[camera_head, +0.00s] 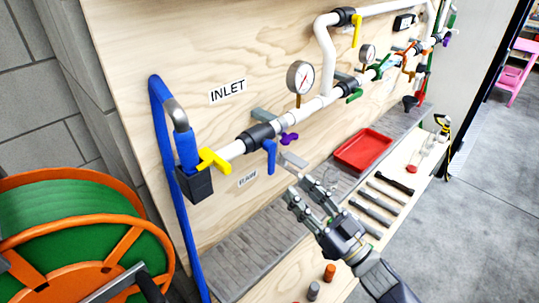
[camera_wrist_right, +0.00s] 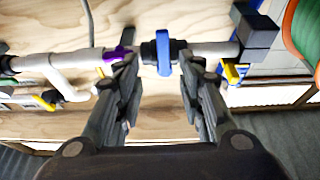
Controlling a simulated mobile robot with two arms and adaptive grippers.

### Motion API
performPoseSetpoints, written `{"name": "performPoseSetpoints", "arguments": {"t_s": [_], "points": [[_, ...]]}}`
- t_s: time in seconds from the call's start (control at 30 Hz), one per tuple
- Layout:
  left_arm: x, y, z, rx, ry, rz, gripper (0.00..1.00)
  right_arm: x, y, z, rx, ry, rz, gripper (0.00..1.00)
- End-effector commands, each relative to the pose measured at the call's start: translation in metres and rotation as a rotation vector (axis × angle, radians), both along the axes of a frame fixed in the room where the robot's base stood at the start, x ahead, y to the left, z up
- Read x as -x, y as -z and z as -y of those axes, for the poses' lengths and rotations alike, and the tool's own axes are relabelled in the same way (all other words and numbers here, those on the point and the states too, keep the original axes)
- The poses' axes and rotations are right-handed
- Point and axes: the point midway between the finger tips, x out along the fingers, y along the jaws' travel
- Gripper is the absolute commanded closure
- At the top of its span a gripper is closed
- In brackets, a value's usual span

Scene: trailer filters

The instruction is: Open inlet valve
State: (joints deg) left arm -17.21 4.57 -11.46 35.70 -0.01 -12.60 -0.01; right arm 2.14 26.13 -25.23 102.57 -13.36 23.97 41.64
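The INLET label (camera_head: 228,91) is on the plywood board above a white pipe (camera_head: 232,150). On this pipe are a yellow handle (camera_head: 214,160) at the left end, a blue handle (camera_head: 270,155) hanging down from a black fitting (camera_head: 257,136), and a small purple handle (camera_head: 289,138). My right gripper (camera_head: 299,188) is open and empty, below and right of the blue handle. In the right wrist view the open fingers (camera_wrist_right: 158,75) point at the pipe, with the blue handle (camera_wrist_right: 163,55) showing between their tips; contact is not visible. My left gripper is not in view.
Further along the pipework are a pressure gauge (camera_head: 300,78) and green handles (camera_head: 353,95). A red tray (camera_head: 363,150) and several tools lie on the bench to the right. A blue hose (camera_head: 165,130) and an orange reel (camera_head: 75,235) are at the left.

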Motion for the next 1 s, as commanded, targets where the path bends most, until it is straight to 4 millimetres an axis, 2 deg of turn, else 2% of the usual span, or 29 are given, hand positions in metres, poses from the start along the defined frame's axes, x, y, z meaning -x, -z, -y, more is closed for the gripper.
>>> {"name": "performPoseSetpoints", "arguments": {"t_s": [0.03,0.17,0.37,0.6,0.8,1.0], "points": [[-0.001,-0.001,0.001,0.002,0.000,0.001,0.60,0.003,-0.009,-0.003,-0.006,-0.015,0.014,0.64],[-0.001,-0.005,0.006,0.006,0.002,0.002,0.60,-0.001,-0.020,-0.012,-0.011,-0.026,0.027,0.64],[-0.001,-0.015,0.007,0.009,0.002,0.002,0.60,-0.025,-0.035,-0.036,-0.013,-0.025,0.025,0.64],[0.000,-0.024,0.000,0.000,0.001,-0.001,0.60,-0.053,-0.049,-0.063,-0.011,-0.023,0.023,0.64],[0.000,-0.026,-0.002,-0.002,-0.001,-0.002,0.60,-0.064,-0.053,-0.073,-0.010,-0.023,0.022,0.64],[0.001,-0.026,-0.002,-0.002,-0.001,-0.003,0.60,-0.065,-0.053,-0.075,-0.010,-0.023,0.022,0.64]]}}
